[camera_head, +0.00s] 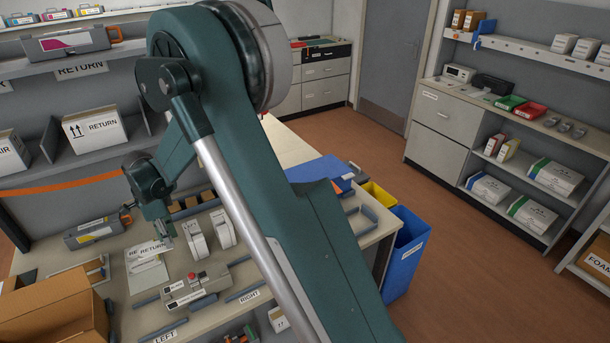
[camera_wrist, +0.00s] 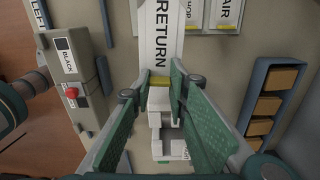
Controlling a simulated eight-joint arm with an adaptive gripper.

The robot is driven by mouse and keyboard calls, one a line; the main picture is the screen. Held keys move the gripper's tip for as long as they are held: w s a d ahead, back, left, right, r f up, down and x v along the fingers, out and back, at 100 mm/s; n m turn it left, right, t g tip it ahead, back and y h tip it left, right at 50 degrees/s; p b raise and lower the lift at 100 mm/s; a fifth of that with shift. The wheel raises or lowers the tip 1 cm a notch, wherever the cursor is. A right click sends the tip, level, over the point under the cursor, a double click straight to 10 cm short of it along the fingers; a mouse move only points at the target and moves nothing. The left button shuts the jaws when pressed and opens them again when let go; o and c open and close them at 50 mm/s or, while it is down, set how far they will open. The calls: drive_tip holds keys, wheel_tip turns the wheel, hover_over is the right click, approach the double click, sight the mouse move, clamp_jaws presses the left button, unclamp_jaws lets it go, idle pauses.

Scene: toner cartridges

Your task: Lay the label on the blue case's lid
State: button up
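A white strip label printed RETURN (camera_wrist: 163,35) runs up the middle of the wrist view, with a yellow band at its near end. My gripper (camera_wrist: 162,72) has its green fingers apart, one on each side of that end; contact cannot be told. In the head view my gripper (camera_head: 167,232) is low over the bench, by the printed RETURN papers (camera_head: 148,266). A flat blue object (camera_head: 318,168) lies at the far end of the bench, partly hidden by my arm. I cannot tell whether it is the blue case's lid.
A grey device with a red button (camera_head: 196,287) stands on the bench, beside two white dispensers (camera_head: 196,242). A grey case with a yellow stripe (camera_head: 95,233) is behind. An open cardboard box (camera_head: 50,310) fills the near left. A blue bin (camera_head: 406,252) stands off the bench's right end.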

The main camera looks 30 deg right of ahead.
drive_tip(key=d+r+p, duration=0.1)
drive_tip(key=d, duration=0.6)
drive_tip(key=w+d+r+m+p, duration=0.1)
drive_tip(key=d, duration=0.6)
drive_tip(key=d+r+m+p, duration=0.1)
drive_tip(key=d+r, duration=0.1)
drive_tip(key=d, duration=0.6)
drive_tip(key=shift+w, duration=0.25)
drive_tip(key=s+d+r+m+p, duration=0.1)
drive_tip(key=s+d+r+p, duration=0.1)
drive_tip(key=d, duration=0.8)
drive_tip(key=s+d+r+m+p, duration=0.1)
drive_tip(key=s+d, duration=0.1)
drive_tip(key=d, duration=0.7)
drive_tip(key=w+d+r+n, duration=0.1)
drive_tip(key=w+d, duration=0.2)
drive_tip(key=d, duration=0.5)
drive_tip(key=w+d+r+n+p, duration=0.1)
drive_tip(key=w+d+r+n, duration=0.1)
drive_tip(key=d, duration=0.6)
drive_tip(key=w+d+r+n, duration=0.1)
drive_tip(key=w+d, duration=0.3)
drive_tip(key=d, duration=0.4)
drive_tip(key=shift+w+r+n+p, duration=0.2)
drive_tip(key=shift+r+n+p, duration=0.15)
drive_tip(key=shift+r, duration=0.35)
drive_tip(key=shift+d, duration=0.1)
drive_tip(key=shift+f, duration=3.15)
drive_tip(key=shift+f+p, duration=0.4)
drive_tip(key=shift+f, duration=1.45)
